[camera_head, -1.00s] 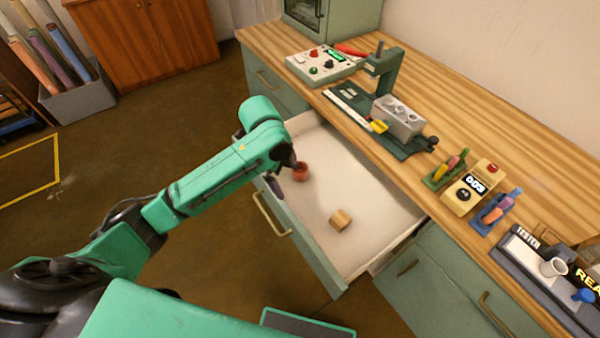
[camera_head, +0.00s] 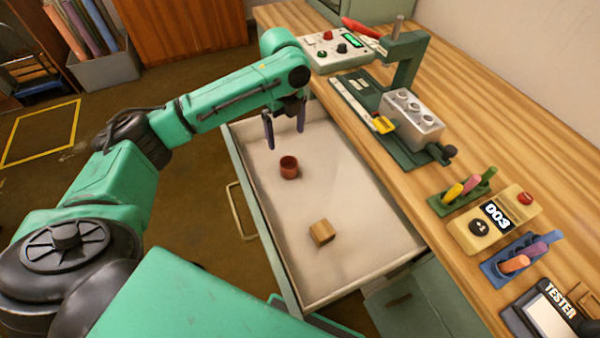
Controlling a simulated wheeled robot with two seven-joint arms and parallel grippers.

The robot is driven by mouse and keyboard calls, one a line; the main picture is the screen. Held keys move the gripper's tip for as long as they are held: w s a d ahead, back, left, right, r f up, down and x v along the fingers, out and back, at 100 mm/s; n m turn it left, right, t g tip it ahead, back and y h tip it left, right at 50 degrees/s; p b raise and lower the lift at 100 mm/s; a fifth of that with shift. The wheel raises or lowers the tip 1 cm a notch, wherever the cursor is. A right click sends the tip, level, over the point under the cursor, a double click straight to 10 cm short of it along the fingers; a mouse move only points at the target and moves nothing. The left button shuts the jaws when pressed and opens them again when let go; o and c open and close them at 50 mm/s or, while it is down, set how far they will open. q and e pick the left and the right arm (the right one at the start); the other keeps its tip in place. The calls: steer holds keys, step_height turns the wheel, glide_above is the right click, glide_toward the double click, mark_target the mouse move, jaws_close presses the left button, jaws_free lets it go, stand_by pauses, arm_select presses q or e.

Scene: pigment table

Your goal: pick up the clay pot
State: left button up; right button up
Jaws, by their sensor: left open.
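The clay pot (camera_head: 289,167) is a small reddish-brown open-topped pot. It stands upright in the far part of the open drawer (camera_head: 345,200), which has a pale inside. My left gripper (camera_head: 284,140) is open and empty, its two dark fingers pointing down over the far end of the drawer. In the picture the fingertips are just above the pot, apart from it; the exact height gap is hard to tell. My right gripper does not show.
A wooden block (camera_head: 322,232) lies in the drawer nearer to me. The wooden worktop (camera_head: 470,120) along the right holds a green press stand (camera_head: 400,65), a control box (camera_head: 338,50), pen racks and a yellow counter (camera_head: 495,218). The drawer floor around the pot is clear.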

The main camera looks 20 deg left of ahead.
mark_target(290, 166)
arm_select(q)
steer(key=f, duration=1.5)
steer(key=shift+w+d+f, duration=0.1)
steer(key=shift+w, duration=0.1)
steer(key=c, duration=1.5)
